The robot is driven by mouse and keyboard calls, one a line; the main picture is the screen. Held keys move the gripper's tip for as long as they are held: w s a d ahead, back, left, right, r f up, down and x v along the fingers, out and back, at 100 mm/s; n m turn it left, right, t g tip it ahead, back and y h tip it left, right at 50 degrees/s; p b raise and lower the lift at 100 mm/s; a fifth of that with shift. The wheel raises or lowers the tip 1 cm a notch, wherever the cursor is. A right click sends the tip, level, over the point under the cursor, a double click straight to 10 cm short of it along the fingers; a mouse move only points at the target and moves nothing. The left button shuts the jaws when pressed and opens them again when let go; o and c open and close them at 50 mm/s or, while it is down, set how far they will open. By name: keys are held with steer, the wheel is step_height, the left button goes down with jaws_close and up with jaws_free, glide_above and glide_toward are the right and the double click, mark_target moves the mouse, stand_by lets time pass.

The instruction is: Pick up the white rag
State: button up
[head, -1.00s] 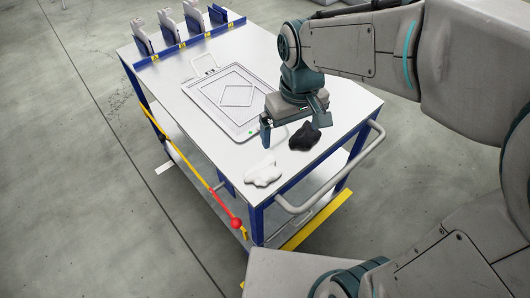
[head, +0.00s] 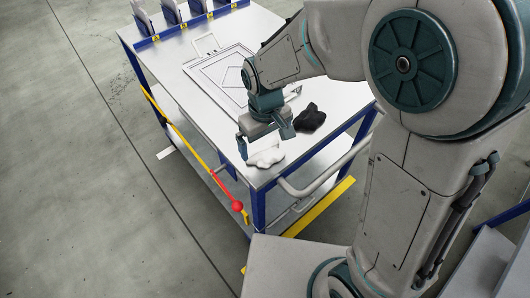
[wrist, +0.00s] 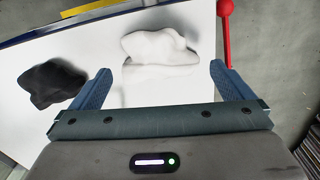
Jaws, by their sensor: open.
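The white rag (head: 266,158) lies crumpled on the white tabletop near the cart's front corner. In the wrist view the white rag (wrist: 160,48) is ahead of the fingertips, roughly between their lines. My gripper (head: 266,146) is open and empty, over the table just behind the rag in the head view. In the wrist view its two blue fingers (wrist: 160,75) are spread wide and not touching the rag. Its height above the table is hard to tell.
A black rag (head: 310,117) lies right of my gripper; in the wrist view the black rag (wrist: 52,84) is just outside the left finger. A framed plate (head: 222,72) lies farther back. A red knob (head: 237,205) and a grey handle (head: 318,180) border the cart.

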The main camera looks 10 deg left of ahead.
mark_target(265, 151)
step_height(265, 151, down, 4)
steer(key=shift+f, duration=0.1)
steer(key=c, duration=0.6)
steer(key=shift+w, duration=0.1)
steer(key=shift+r, duration=0.6)
step_height(265, 151, up, 3)
steer(key=shift+r, duration=0.2)
steer(key=s+r, duration=0.6)
steer(key=s, duration=0.5)
steer(key=shift+s+d+r, duration=0.2)
steer(key=shift+s+d, duration=0.2)
